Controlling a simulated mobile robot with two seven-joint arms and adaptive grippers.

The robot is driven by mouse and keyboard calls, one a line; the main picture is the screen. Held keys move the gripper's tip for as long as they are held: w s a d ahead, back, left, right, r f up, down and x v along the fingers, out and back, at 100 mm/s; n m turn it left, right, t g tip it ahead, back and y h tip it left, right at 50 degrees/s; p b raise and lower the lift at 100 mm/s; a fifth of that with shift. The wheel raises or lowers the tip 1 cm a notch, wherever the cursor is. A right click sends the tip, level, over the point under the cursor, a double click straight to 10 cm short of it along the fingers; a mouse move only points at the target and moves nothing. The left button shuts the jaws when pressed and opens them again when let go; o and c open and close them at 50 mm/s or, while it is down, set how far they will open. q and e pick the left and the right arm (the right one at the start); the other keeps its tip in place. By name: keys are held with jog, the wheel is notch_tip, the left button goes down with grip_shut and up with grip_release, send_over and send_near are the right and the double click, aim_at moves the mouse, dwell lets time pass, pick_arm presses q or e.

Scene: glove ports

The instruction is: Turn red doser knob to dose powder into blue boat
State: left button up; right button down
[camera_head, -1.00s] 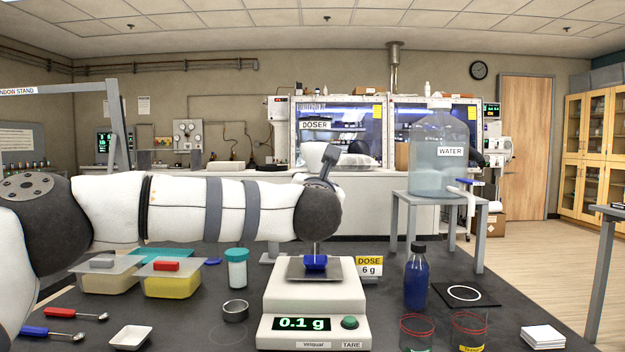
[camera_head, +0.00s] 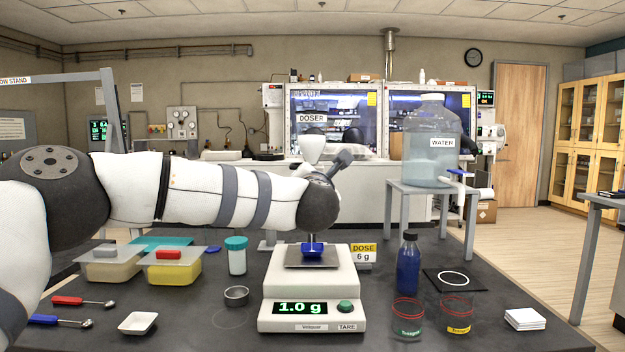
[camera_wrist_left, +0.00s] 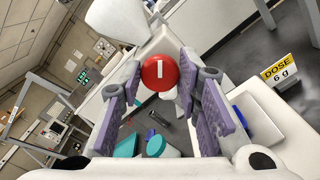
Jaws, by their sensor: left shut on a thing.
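The red doser knob (camera_wrist_left: 159,73) with a white mark shows in the left wrist view, between the purple-padded fingers of my left gripper (camera_wrist_left: 160,78), which is shut on it. In the head view my left arm hides the knob and most of the doser, labelled DOSER (camera_head: 311,118). The blue boat (camera_head: 313,251) sits on the pan of the white scale (camera_head: 310,288), below the arm's end. The scale display (camera_head: 300,308) reads 1.0 g. Powder in the boat cannot be made out. My right gripper is not in view.
A DOSE 6 g sign (camera_head: 363,254) stands behind the scale. Left are a teal-capped jar (camera_head: 237,258), lidded tubs (camera_head: 172,268), spoons and a white dish (camera_head: 137,323). Right are a blue bottle (camera_head: 408,268), two red-rimmed beakers and the water tank (camera_head: 430,155) on a stand.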

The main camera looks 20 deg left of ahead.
pick_arm(q)
jog(key=shift+r, duration=0.1)
jog(key=o, duration=1.1)
jog(key=v, duration=1.2)
